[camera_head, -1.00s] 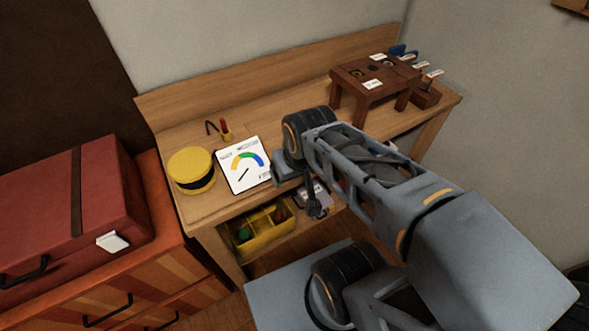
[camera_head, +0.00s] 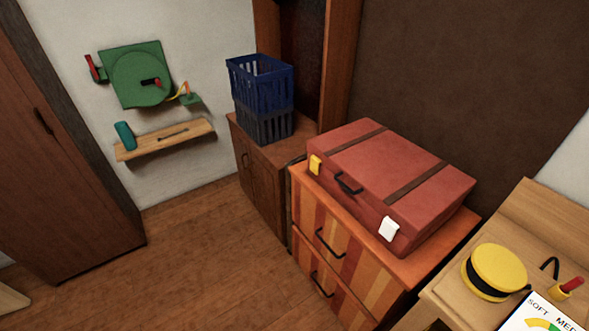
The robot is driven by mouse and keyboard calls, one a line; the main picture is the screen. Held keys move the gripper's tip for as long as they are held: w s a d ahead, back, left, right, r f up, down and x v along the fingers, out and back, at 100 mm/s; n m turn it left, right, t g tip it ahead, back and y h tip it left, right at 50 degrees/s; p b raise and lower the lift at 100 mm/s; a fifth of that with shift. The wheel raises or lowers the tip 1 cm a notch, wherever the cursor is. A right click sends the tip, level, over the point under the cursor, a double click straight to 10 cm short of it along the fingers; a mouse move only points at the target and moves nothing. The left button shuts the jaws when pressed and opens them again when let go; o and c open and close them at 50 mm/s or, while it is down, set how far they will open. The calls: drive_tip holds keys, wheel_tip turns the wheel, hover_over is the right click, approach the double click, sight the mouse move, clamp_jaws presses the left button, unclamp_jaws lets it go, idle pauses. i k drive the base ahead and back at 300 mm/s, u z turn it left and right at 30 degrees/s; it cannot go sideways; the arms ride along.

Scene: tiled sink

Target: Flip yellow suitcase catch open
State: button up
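A red suitcase (camera_head: 400,174) with brown straps lies shut on a striped orange drawer cabinet (camera_head: 337,245). Its yellow catch (camera_head: 315,165) is on the front face near the left end, small in the view. I cannot tell the catch's exact position from here. A white catch (camera_head: 389,229) is on the same face near the right end, with a dark handle (camera_head: 348,184) between them. My gripper and arm are out of the picture now.
A wooden bench at the right holds a yellow round container (camera_head: 494,271) and a gauge card (camera_head: 541,314). Blue baskets (camera_head: 262,98) stand on a low cabinet behind. The wooden floor (camera_head: 195,262) at the left is clear.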

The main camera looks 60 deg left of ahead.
sight(314, 167)
drive_tip(key=u, duration=2.45)
drive_tip(key=i, duration=0.2)
drive_tip(key=z, duration=0.45)
drive_tip(key=k, duration=0.65)
drive_tip(key=u, duration=0.05)
drive_tip(key=i, duration=0.6)
drive_tip(key=u, duration=0.65)
drive_tip(key=i, duration=0.7)
drive_tip(key=u, duration=0.4)
